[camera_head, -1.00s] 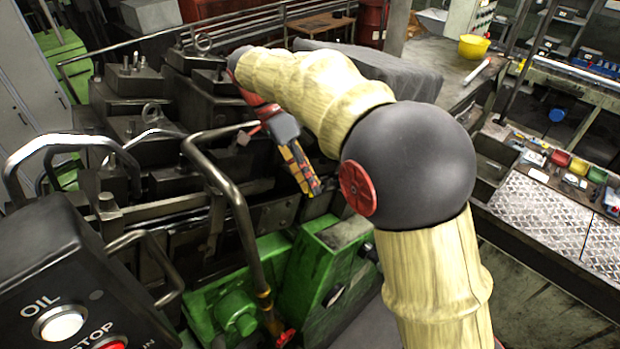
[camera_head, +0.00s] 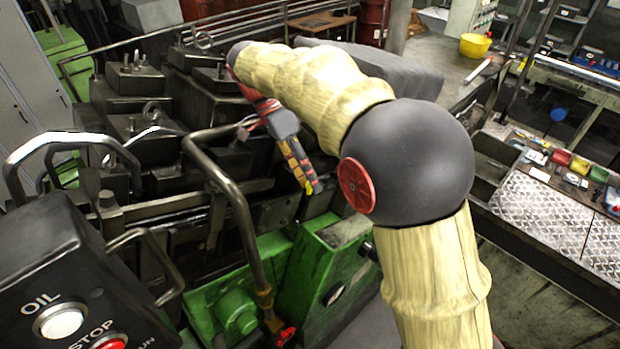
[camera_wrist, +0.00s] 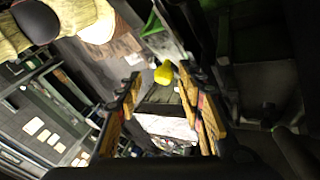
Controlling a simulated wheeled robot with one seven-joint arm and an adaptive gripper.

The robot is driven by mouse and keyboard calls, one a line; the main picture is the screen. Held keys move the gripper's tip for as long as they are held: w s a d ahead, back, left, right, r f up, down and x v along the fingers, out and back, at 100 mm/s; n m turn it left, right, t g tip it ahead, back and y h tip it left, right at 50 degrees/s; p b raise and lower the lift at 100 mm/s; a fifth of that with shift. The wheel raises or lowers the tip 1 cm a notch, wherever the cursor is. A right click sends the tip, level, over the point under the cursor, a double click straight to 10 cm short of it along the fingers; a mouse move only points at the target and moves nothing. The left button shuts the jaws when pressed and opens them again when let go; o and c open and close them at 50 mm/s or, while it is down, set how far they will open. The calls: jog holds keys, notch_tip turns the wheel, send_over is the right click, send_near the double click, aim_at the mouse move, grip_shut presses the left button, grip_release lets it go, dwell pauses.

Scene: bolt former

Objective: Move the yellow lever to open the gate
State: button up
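A small bright yellow piece (camera_head: 317,187), which looks like the end of the yellow lever, shows at my fingertips in the head view. In the wrist view the yellow piece (camera_wrist: 164,74) lies between and just beyond the fingertips; I cannot tell whether they touch. My gripper (camera_head: 306,186) points down at the machine's right side, with its orange fingers showing. In the wrist view my gripper (camera_wrist: 160,78) is open, with a clear gap between its fingers. The rest of the lever and the gate cannot be made out.
A bent dark pipe (camera_head: 235,195) stands left of my gripper. The green machine base (camera_head: 320,265) lies below. A control box (camera_head: 75,275) with OIL and STOP buttons is at lower left. A workbench (camera_head: 545,205) stands at right, across an open floor strip.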

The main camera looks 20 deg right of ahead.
jog(key=v, duration=0.7)
dwell(0.3)
jog(key=s+d+n+t+y, duration=0.2)
jog(key=s+d+n+t, duration=0.25)
jog(key=s+n, duration=0.5)
jog(key=s+f+n+t+y, duration=0.2)
jog(key=s+f+n+t, duration=0.5)
jog(key=s, duration=0.6)
notch_tip(320, 180, down, 31)
jog(key=g+b, duration=0.1)
jog(key=b, duration=2.9)
jog(key=shift+f+b, duration=0.25)
jog(key=shift+b, duration=0.1)
jog(key=shift+c, duration=0.2)
